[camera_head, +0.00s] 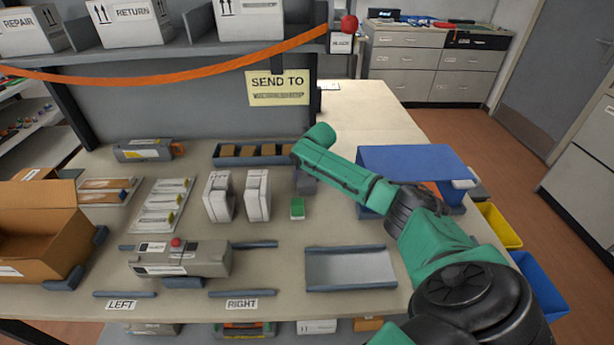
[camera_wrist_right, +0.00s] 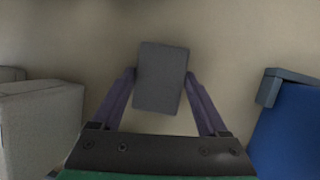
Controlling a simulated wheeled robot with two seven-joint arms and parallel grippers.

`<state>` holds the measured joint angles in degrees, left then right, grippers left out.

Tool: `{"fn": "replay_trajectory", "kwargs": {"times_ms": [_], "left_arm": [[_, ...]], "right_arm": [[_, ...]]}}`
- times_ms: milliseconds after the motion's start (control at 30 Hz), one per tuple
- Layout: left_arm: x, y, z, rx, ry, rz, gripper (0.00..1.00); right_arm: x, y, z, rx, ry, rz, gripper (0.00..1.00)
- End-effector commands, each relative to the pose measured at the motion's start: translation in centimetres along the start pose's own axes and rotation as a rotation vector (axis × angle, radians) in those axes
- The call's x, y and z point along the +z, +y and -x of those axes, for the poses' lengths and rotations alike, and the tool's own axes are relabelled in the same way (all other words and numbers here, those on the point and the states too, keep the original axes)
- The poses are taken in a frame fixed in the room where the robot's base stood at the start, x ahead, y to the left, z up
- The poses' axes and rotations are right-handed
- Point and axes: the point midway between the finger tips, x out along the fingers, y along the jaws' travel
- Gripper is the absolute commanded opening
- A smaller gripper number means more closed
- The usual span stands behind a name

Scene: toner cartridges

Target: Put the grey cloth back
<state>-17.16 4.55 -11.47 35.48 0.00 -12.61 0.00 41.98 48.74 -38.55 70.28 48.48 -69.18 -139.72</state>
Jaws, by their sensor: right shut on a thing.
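My right gripper (camera_head: 304,176) is over the middle of the table, to the right of two white upright units and behind a small green block. In the right wrist view its two purple-grey fingers (camera_wrist_right: 161,84) are shut on a flat grey rectangular piece, which looks like the grey cloth (camera_wrist_right: 162,70). The cloth sticks out past the fingertips. In the head view, the arm and hand mostly hide it. I cannot tell whether the cloth touches the table. My left gripper is not in view.
The white units (camera_head: 257,195) and the green block (camera_head: 297,208) stand close by. A blue stand (camera_head: 410,162) is to the right. A divided dark tray (camera_head: 228,160) lies behind, and a shallow grey tray (camera_head: 350,268) in front. A grey cartridge (camera_head: 205,260) sits front left.

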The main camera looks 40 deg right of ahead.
Motion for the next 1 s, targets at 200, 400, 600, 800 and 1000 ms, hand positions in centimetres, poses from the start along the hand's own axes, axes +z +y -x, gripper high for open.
{"fn": "replay_trajectory", "kwargs": {"times_ms": [200, 400, 600, 800, 1000], "left_arm": [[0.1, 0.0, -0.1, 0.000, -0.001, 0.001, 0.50], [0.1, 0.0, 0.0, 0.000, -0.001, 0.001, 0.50], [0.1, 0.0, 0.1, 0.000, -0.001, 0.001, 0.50], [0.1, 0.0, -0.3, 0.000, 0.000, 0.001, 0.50], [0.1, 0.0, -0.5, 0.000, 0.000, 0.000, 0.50]], "right_arm": [[-0.1, 0.0, -0.1, 0.000, 0.001, -0.001, 1.00], [0.0, 0.0, 0.2, 0.001, 0.001, -0.001, 1.00], [0.0, -0.1, 3.2, 0.000, -0.002, 0.002, 1.00], [0.1, -0.1, 8.5, 0.000, -0.003, 0.001, 1.00], [0.0, 0.0, 11.7, 0.000, 0.002, -0.001, 1.00]]}}
